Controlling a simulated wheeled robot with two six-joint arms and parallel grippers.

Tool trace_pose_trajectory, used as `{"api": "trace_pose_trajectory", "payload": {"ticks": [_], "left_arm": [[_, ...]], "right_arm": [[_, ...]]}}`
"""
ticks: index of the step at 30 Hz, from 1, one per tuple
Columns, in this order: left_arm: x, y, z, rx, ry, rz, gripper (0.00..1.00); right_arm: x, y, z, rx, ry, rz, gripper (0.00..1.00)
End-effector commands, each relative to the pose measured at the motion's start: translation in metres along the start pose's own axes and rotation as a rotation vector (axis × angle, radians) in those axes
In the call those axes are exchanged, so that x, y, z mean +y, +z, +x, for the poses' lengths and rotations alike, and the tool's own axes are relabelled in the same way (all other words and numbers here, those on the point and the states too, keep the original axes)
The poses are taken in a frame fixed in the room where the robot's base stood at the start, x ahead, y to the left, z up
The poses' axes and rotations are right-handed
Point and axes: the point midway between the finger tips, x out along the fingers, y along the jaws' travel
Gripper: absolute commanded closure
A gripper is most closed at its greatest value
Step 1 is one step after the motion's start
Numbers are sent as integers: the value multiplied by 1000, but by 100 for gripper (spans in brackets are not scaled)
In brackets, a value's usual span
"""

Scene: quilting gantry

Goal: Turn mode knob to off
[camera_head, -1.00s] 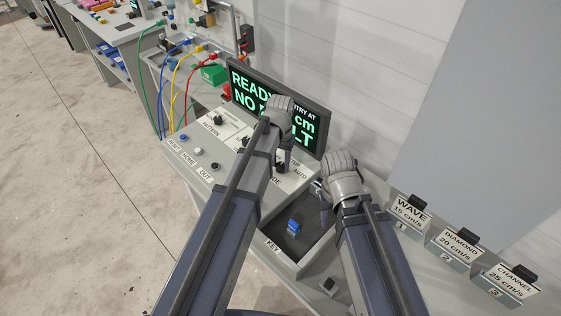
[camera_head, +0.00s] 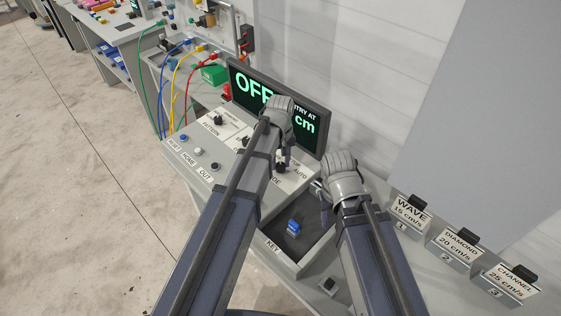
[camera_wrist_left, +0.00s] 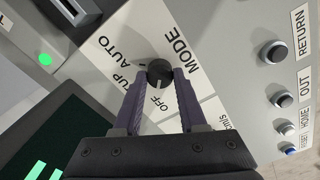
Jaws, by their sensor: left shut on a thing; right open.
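The mode knob (camera_wrist_left: 159,72) is a round black knob on the light control panel (camera_wrist_left: 225,50), with the labels MODE, AUTO and OFF around it. In the left wrist view its pale pointer mark faces the OFF label. My left gripper (camera_wrist_left: 160,78) is shut on the knob, one finger on each side. In the head view my left gripper (camera_head: 284,160) reaches down to the knob (camera_head: 281,168), which it partly covers. The screen (camera_head: 252,88) behind reads OFF in green, partly hidden by my left wrist. My right gripper (camera_head: 325,208) is open and empty above the tray.
A key tray (camera_head: 275,248) holding a blue item (camera_head: 293,227) lies right of the panel. RESET, HOME and OUT buttons (camera_head: 199,152) sit at the panel's left. Labelled holders (camera_head: 455,248) stand at the right. Coloured cables (camera_head: 180,80) hang at upper left.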

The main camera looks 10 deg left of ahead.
Motion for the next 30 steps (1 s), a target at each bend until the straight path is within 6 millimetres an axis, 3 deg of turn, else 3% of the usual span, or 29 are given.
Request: {"api": "trace_pose_trajectory", "payload": {"ticks": [15, 16, 24, 30], "left_arm": [[0, 1, 0, -2, -1, -17, 100], [0, 1, 0, -2, -1, -17, 58], [0, 0, 0, -1, 0, -16, 29], [0, 0, 0, -1, 0, -16, 29]], "right_arm": [[0, 0, 0, 0, 0, 0, 50], [0, 0, 0, 0, 0, 0, 50], [0, 0, 0, 0, 0, 0, 50], [0, 0, 0, 0, 0, 0, 50]]}}
